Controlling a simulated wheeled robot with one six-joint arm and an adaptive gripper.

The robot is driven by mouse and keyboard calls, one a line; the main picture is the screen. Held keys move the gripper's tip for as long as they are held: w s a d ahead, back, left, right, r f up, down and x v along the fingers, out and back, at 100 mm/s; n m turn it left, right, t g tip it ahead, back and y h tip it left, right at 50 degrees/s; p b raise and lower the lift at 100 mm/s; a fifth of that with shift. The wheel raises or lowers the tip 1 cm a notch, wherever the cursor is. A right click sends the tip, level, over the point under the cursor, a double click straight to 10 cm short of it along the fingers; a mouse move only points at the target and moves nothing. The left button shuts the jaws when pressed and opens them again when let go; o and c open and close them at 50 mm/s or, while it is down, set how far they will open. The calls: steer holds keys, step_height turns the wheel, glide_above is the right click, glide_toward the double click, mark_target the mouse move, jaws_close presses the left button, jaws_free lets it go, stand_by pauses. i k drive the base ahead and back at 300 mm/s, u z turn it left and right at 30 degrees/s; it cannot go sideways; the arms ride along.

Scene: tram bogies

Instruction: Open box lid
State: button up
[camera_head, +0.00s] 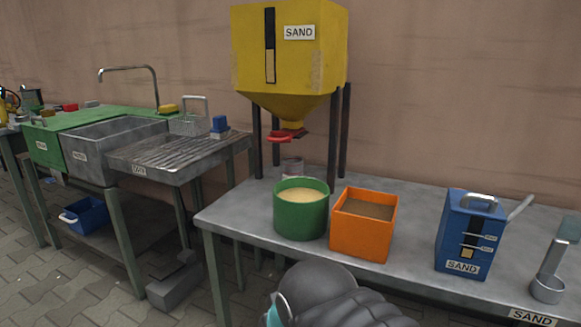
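A blue box (468,234) labelled SAND stands on the right part of the grey table. Its top carries a grey handle (479,202) and looks closed; I cannot make out a lid seam clearly. Small labels and a tan window are on its front. A dark rounded part of my arm shows at the bottom centre, in front of the table's front edge. My gripper itself is not in view, so its state is hidden.
A green round container (301,221) of pale sand and an orange square bin (365,239) of brown material stand on the grey table (415,240). A yellow hopper (290,60) rises behind. A metal scoop (548,287) is far right. A sink (110,140) is left.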

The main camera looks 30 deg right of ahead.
mark_target(488, 206)
steer(key=z, duration=1.95)
